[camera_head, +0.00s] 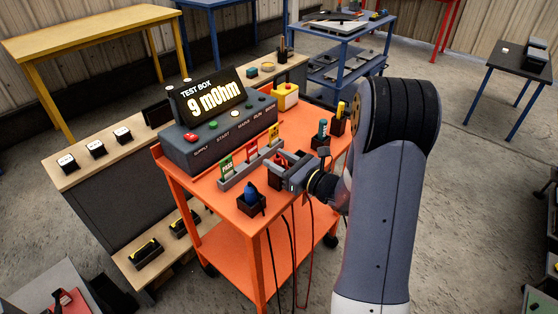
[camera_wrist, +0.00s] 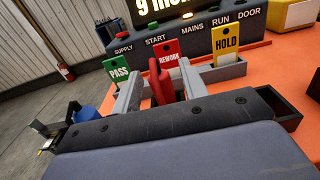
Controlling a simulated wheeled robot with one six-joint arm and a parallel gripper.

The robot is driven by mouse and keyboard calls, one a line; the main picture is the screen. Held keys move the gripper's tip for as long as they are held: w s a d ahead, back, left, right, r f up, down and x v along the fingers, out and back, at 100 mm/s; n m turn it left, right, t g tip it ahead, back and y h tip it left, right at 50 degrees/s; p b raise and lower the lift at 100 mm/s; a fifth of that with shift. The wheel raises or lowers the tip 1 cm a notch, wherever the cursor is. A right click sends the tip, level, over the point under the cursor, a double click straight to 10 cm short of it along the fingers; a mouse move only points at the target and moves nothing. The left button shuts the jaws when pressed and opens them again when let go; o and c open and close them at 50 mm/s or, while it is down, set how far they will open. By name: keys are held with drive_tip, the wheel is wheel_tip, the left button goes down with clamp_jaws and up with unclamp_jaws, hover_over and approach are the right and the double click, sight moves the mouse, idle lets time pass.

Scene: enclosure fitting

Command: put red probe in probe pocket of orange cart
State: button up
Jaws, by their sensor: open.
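My gripper (camera_head: 277,168) is over the top of the orange cart (camera_head: 205,188), in front of the card rack. In the wrist view its two grey fingers (camera_wrist: 158,92) are open, one on each side of the red probe (camera_wrist: 159,84). The probe stands roughly upright between them, and its lower end is hidden by my gripper.
A grey rack (camera_head: 234,178) with PASS, REWORK and HOLD cards stands close to my gripper. Behind it is the test box (camera_head: 222,137), reading 9 mOhm. A dark pocket (camera_head: 244,208) holds a blue item (camera_head: 250,191). Leads hang down the cart's front.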

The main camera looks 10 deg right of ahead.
drive_tip(key=b+v, duration=0.1)
drive_tip(key=v, duration=1.1)
drive_tip(key=shift+r, duration=0.1)
drive_tip(key=x, duration=1.2)
drive_tip(key=shift+w+a+p, duration=0.15)
drive_tip(key=shift+p, duration=0.2)
drive_tip(key=shift+r, duration=0.7)
